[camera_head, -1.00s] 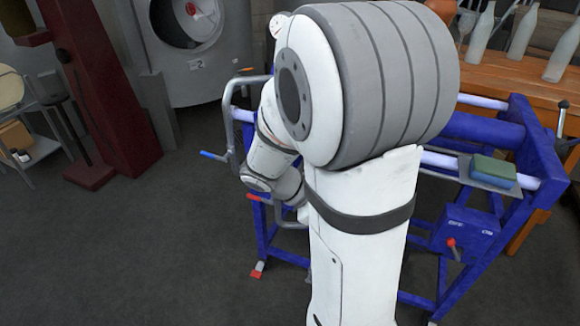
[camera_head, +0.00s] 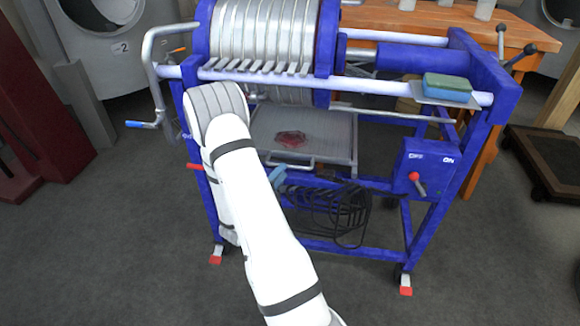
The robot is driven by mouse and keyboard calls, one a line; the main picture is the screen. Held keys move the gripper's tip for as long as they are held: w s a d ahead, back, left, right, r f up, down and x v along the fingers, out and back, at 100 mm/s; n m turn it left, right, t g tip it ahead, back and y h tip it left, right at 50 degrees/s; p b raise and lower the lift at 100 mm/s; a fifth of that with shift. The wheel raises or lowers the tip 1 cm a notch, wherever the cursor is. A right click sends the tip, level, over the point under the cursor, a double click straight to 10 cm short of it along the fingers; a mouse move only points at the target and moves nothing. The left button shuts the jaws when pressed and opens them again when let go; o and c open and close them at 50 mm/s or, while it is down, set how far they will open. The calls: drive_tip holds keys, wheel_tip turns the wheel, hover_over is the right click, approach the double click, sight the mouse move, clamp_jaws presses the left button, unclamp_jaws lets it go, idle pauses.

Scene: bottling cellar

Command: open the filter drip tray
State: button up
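The filter drip tray (camera_head: 335,130) is a shallow grey metal tray under the filter plates of a blue-framed plate filter (camera_head: 455,45). A dark red stain (camera_head: 291,139) lies on its bottom. A bar handle (camera_head: 290,162) runs along its front edge. How far the tray sticks out of the frame I cannot tell. My white arm rises from the bottom of the picture and bends just left of the tray.
Grey plates (camera_head: 262,35) stand above the tray. A control box (camera_head: 425,167) with a red-knobbed lever is right of it. A black coiled cable (camera_head: 350,212) hangs below. A green-and-blue sponge (camera_head: 447,87) lies on a small shelf. The floor (camera_head: 130,250) at left is clear.

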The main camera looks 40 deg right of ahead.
drive_tip(key=b+x, duration=0.1)
drive_tip(key=x, duration=0.5)
drive_tip(key=shift+c, duration=0.3)
clamp_jaws()
